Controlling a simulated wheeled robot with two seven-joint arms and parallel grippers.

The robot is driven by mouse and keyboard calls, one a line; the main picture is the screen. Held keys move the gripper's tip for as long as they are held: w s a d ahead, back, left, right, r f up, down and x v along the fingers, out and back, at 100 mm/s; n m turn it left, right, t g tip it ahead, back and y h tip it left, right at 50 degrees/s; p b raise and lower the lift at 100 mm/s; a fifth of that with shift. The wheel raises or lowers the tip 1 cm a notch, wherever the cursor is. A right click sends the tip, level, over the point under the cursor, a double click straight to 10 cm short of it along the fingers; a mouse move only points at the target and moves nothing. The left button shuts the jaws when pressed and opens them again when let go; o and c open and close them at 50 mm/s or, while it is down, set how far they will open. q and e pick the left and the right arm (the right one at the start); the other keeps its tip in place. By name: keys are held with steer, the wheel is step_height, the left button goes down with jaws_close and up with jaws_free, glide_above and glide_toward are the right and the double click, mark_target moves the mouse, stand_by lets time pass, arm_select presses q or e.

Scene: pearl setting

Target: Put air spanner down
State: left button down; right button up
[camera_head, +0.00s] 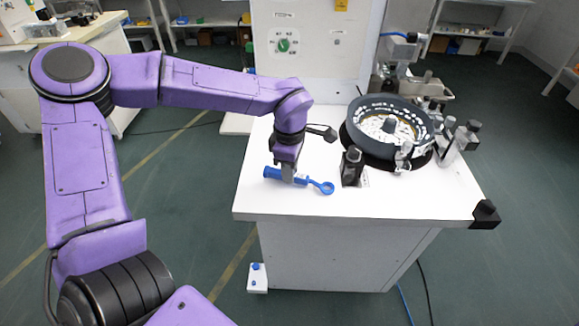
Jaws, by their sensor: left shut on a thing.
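A blue air spanner (322,186) with a thick handle at its left end and a ring at its right end is at the white table top (400,201), near the left front part. My left gripper (288,177) is shut on the spanner around its middle, pointing down. The spanner is at or just above the table surface; I cannot tell if it touches. The gripper hides a part of the spanner's middle. My right gripper is not in view.
A dark block (351,167) stands just right of the spanner. A round dark feeder bowl (390,121) with small bottles beside it fills the back right. A black corner piece (485,214) sits at the front right. The front middle of the table is clear.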

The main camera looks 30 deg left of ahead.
arm_select(q)
steer(key=shift+f, duration=0.15)
stand_by(0.4)
steer(key=shift+p, duration=0.55)
stand_by(0.6)
steer(key=c, duration=0.9)
jaws_free()
step_height(320, 180, up, 11)
steer(key=shift+f, duration=0.15)
